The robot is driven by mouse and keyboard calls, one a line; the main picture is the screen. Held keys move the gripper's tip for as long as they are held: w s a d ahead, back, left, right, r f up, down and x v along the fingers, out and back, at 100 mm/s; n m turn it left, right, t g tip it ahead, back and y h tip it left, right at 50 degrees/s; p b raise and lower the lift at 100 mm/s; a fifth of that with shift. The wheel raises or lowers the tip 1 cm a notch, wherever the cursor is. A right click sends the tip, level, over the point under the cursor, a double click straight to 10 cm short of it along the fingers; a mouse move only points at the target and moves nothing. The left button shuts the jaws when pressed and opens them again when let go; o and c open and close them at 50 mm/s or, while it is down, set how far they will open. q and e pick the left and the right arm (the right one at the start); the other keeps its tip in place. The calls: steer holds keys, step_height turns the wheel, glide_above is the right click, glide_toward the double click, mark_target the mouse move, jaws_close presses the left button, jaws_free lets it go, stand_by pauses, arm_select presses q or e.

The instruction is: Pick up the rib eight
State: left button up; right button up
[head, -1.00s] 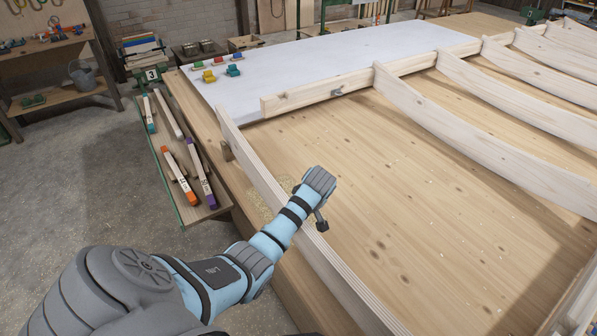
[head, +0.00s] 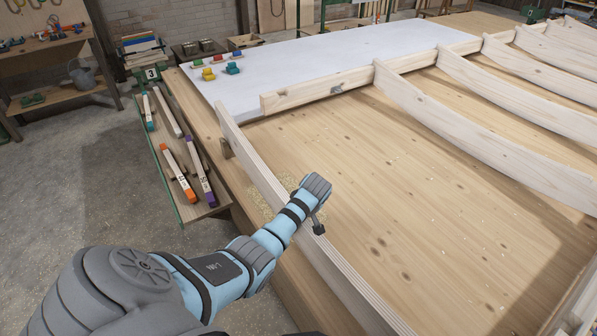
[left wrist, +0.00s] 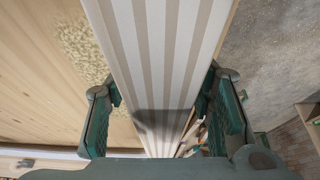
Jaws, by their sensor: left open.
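The nearest long, pale, curved rib (head: 262,178) stands on edge along the left side of the wooden table. No number shows on it, so I cannot tell if it is rib eight. My left gripper (head: 320,222) is over its middle, partly hidden by its own wrist. In the left wrist view the rib's striped laminated edge (left wrist: 158,50) runs between the two open green fingers of the gripper (left wrist: 163,115). One finger is on each side, with a gap on the left; contact on the right is unclear. My right gripper is not in view.
More pale ribs (head: 440,110) join a notched long beam (head: 310,92) across the table (head: 400,210). A white board (head: 330,55) with small coloured blocks lies at the back. A side shelf (head: 205,212) holds several colour-tipped bars. Wood shavings (left wrist: 82,45) lie beside the rib.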

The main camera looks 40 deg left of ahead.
arm_select(q)
jaws_close()
steer(key=shift+w+r, duration=0.1)
stand_by(0.4)
steer(key=shift+a+r, duration=0.1)
step_height(320, 180, up, 20)
steer(key=p, duration=0.4)
